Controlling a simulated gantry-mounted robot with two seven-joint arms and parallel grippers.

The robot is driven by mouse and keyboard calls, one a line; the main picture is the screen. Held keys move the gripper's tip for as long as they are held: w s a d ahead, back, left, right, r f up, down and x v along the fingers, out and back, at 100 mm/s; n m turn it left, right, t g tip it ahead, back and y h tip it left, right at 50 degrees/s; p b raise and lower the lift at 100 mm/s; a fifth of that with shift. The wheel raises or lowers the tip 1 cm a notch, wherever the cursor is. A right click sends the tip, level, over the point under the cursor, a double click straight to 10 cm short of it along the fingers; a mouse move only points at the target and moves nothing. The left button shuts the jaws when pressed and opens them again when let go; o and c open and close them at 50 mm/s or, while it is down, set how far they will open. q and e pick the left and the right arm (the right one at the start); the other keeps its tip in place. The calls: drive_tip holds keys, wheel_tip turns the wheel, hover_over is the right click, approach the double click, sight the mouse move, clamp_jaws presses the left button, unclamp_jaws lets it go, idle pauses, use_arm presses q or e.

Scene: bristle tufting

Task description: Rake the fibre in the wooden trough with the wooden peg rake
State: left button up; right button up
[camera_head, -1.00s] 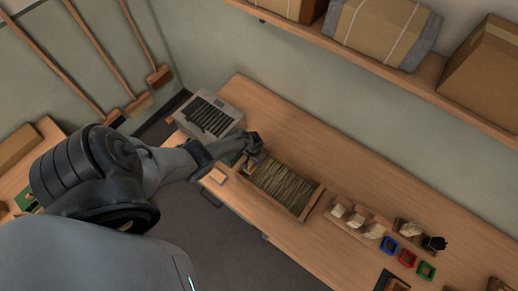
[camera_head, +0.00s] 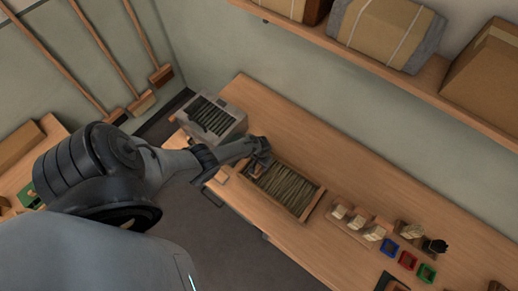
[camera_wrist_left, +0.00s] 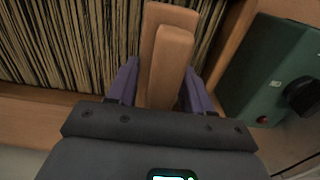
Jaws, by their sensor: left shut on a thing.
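The wooden trough (camera_head: 309,208) stands on the bench and is filled with dark and pale fibre (camera_head: 283,187) lying in strands. My left gripper (camera_head: 262,154) is over the trough's far-left end. In the left wrist view my left gripper (camera_wrist_left: 157,88) is shut on the wooden peg rake (camera_wrist_left: 171,62), with its wooden part between the purple fingers. The rake lies over the right end of the fibre (camera_wrist_left: 75,40) there, beside the trough's end wall. Its pegs are hidden, so I cannot tell whether they touch the fibre. My right gripper is not in view.
A grey box with dark slats (camera_head: 213,116) stands left of the trough. A green box with a black knob (camera_wrist_left: 270,75) is close beside the trough end. Wooden blocks with pale tufts (camera_head: 357,222) and small coloured trays (camera_head: 407,259) stand to the right. The bench behind the trough is clear.

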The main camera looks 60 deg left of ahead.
use_arm(q)
drive_tip(key=shift+a, duration=0.1)
drive_tip(key=shift+s+a, duration=0.4)
drive_tip(key=shift+a, duration=0.4)
drive_tip(key=shift+s+a, duration=0.35)
drive_tip(key=shift+a, duration=0.45)
drive_tip(key=shift+r, duration=0.1)
drive_tip(key=shift+w+d+r+b, duration=0.1)
drive_tip(key=shift+r+b, duration=0.2)
drive_tip(key=shift+r, duration=0.2)
wheel_tip(320, 180, up, 8)
drive_tip(key=shift+p, duration=0.3)
drive_tip(key=shift+f, duration=0.1)
